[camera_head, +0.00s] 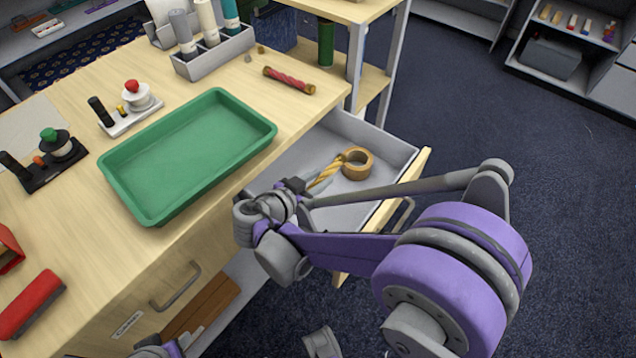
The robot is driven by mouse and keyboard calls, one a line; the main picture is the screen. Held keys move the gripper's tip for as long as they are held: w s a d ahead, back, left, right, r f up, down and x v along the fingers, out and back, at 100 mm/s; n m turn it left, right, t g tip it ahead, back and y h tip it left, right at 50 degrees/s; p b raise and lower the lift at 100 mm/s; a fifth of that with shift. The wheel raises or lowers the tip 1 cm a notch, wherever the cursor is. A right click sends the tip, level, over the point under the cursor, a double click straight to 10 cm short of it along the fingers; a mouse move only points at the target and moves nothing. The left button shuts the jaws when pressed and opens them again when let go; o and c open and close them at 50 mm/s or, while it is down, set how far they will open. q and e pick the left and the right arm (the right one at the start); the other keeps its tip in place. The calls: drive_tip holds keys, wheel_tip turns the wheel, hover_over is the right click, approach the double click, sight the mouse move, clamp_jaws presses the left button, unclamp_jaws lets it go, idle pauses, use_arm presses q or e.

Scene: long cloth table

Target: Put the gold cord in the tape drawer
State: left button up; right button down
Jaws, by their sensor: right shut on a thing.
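The gold cord (327,173) is a short twisted yellow length. My right gripper (317,182) is shut on it, over the open drawer (378,134). The cord's far end reaches close to a tan tape roll (357,163) that lies in the drawer. I cannot tell whether the cord touches the drawer floor or the roll. My right wrist and arm hide the near part of the drawer. My left gripper's fingers are not seen; only a bit of my left arm shows at the bottom edge.
A green tray (190,150) lies on the table beside the drawer. A red rod (289,80) lies near the table's corner. A grey holder (215,54) with rolls stands behind. A second drawer front with a handle (175,287) is below the table's front edge.

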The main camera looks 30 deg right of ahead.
drive_tip(key=shift+f, duration=0.7)
drive_tip(key=shift+f, duration=0.15)
drive_tip(key=shift+f, duration=0.15)
drive_tip(key=shift+s+f+b, duration=0.2)
drive_tip(key=shift+f+b, duration=0.2)
drive_tip(key=shift+b, duration=0.1)
drive_tip(key=c, duration=0.6)
unclamp_jaws()
drive_tip(key=shift+a, duration=0.1)
drive_tip(key=shift+w+r, duration=0.1)
drive_tip(key=shift+r, duration=0.25)
drive_tip(key=v, duration=0.4)
drive_tip(key=p+v, duration=0.1)
drive_tip(key=v, duration=0.3)
drive_tip(key=p+v, duration=0.1)
drive_tip(key=v, duration=0.3)
drive_tip(key=shift+r, duration=0.3)
